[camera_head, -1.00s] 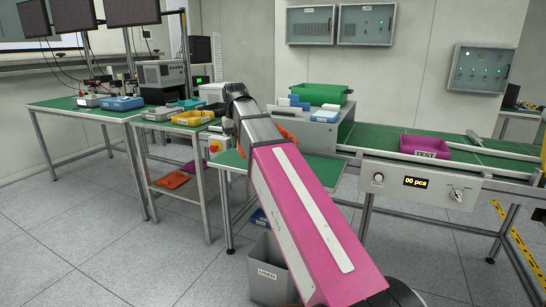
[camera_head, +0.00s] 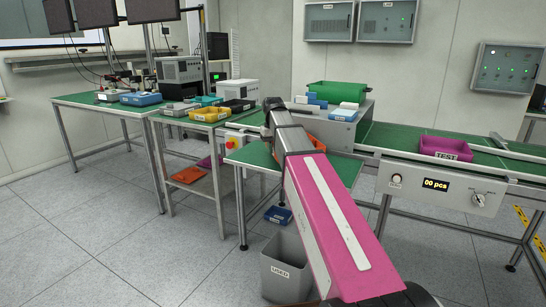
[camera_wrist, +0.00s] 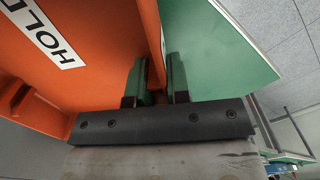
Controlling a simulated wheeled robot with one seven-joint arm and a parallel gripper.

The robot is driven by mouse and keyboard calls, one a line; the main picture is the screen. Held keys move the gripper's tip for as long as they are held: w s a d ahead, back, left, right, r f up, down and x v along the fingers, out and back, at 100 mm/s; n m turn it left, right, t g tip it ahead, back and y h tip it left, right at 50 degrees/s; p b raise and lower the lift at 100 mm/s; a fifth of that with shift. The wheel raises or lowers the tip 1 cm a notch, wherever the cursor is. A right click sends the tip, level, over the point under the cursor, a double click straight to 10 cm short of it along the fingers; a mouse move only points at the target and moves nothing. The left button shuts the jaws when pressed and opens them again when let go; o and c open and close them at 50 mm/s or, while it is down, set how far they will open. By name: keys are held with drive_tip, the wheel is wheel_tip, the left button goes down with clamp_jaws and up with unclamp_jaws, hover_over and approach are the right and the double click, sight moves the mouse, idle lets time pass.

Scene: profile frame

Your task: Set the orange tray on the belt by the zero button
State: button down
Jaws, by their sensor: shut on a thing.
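The orange tray, labelled HOLD, fills the left of the wrist view (camera_wrist: 95,70). My gripper (camera_wrist: 155,75) is shut on its wall, one finger on each side. In the head view, a bit of orange (camera_head: 317,142) shows beside my arm above a green table; my arm hides the rest and the fingertips. The belt (camera_head: 400,138) is green and runs to the right. On its front panel are a round button (camera_head: 397,180) at left, a display reading 00 pcs (camera_head: 436,184) and a knob (camera_head: 479,199); I cannot read which is zero.
A magenta tray labelled TEST (camera_head: 446,148) sits on the belt. A green crate (camera_head: 337,93) stands behind blue and white boxes. A grey bin labelled USED (camera_head: 285,268) is on the floor. Another orange tray (camera_head: 188,175) lies on a lower shelf. The belt left of TEST is clear.

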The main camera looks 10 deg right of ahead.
drive_tip(key=shift+f, duration=1.6)
drive_tip(key=shift+f, duration=0.1)
drive_tip(key=c, duration=1.1)
unclamp_jaws()
